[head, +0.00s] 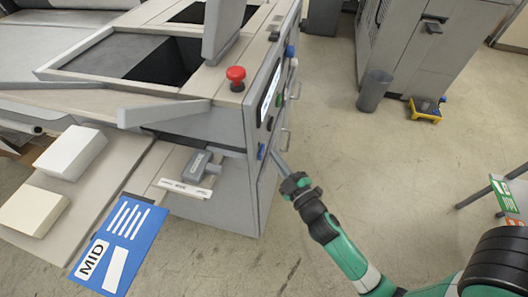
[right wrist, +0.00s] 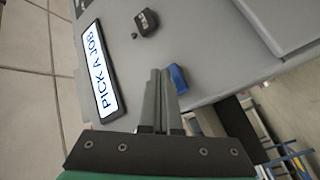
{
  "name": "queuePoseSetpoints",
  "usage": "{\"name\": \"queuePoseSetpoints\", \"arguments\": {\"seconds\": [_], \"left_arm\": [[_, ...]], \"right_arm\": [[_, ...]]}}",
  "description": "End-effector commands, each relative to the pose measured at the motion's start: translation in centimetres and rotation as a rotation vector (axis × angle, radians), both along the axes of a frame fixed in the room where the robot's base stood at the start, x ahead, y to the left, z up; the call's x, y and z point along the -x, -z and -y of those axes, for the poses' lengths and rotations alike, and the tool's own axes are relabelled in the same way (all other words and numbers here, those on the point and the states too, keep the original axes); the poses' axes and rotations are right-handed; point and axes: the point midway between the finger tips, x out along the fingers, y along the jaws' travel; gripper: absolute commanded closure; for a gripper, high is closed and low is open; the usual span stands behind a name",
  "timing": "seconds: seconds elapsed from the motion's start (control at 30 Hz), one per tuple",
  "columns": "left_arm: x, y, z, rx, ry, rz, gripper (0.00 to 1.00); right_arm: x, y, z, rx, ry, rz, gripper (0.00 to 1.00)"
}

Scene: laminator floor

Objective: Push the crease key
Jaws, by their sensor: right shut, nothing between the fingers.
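The grey machine (head: 229,190) has a control panel on its right-hand side. A small blue key or block (head: 261,151) sits low on that side; it also shows in the right wrist view (right wrist: 177,78). No crease label is readable, so I cannot tell whether this is the crease key. My right gripper (head: 275,155) is shut and empty, its fingertips just beside the blue piece. In the right wrist view its fingers (right wrist: 160,76) point at the panel, left of the blue piece. Whether they touch it is unclear. My left gripper is not in view.
A screen reading "PICK A JOB" (right wrist: 98,70) and a black knob (right wrist: 146,21) are on the panel. A red button (head: 236,75) tops the machine. A blue MID card (head: 120,244) lies at its front. A grey bin (head: 374,90) and open floor are right.

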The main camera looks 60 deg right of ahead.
Motion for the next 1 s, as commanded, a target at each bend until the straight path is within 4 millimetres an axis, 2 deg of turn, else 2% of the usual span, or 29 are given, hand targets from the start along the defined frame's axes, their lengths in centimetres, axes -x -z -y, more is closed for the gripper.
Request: {"name": "queuePoseSetpoints", "arguments": {"seconds": [1.0], "left_arm": [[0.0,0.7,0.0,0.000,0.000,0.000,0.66]], "right_arm": [[-1.1,0.0,-0.3,0.000,0.000,0.000,1.00]]}}
